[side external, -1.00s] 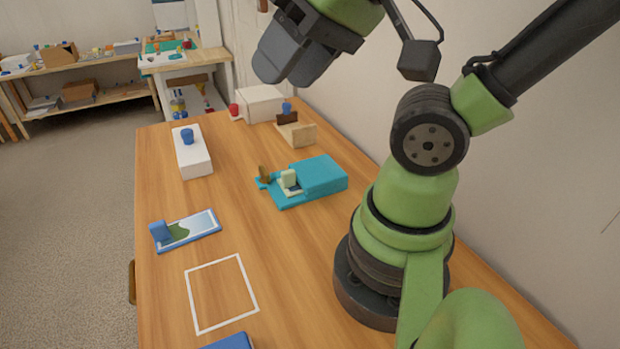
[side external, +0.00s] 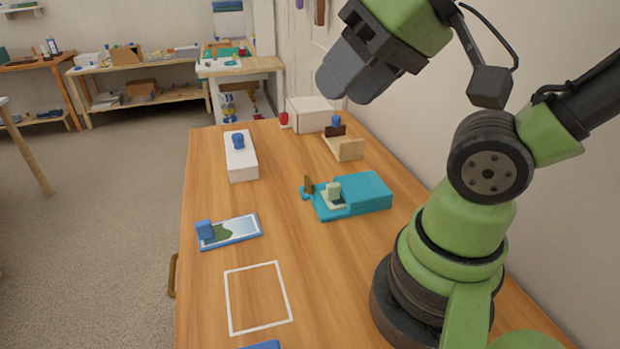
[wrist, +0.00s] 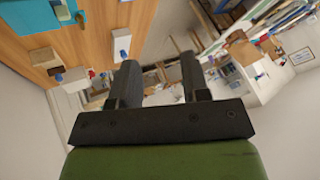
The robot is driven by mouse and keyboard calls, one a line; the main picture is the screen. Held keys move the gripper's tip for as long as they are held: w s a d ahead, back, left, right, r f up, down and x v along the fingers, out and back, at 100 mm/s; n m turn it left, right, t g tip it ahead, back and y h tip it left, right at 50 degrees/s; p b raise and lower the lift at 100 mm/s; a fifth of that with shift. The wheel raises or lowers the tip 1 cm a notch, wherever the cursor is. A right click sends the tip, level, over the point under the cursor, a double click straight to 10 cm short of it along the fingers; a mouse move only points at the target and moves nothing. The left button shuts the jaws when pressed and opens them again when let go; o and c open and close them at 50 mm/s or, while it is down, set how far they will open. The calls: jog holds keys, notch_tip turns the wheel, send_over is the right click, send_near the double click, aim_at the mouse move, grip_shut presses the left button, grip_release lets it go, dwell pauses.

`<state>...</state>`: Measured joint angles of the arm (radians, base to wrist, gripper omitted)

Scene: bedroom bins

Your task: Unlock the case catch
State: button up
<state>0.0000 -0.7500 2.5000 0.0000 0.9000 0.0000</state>
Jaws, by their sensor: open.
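The teal case (side external: 366,193) lies on the wooden table near the middle right. A pale cream block (side external: 333,190) stands at its left part, and a small brown upright tab (side external: 309,186) is at its left end. I cannot tell which of these is the catch, or whether it is locked. My gripper (side external: 342,82) is raised well above the far part of the table, apart from the case. In the wrist view my gripper (wrist: 158,72) has its two fingers apart with nothing between them. Part of the teal case (wrist: 45,12) shows at that view's upper left.
A white box with a blue knob (side external: 242,160), a blue-framed picture board (side external: 230,232) and a wooden holder (side external: 345,148) stand on the table. A white box (side external: 310,114) is at the back. A white outlined square (side external: 258,298) marks bare table in front.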

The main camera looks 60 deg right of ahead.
jog(key=shift+w, duration=0.1)
jog(key=shift+c, duration=0.2)
jog(key=m+g+h, duration=0.2)
jog(key=m+g, duration=0.3)
jog(key=g, duration=0.2)
send_over(307, 176)
notch_tip(307, 176, down, 20)
jog(key=shift+r, duration=0.25)
notch_tip(307, 176, down, 10)
jog(key=shift+f, duration=0.1)
grip_shut()
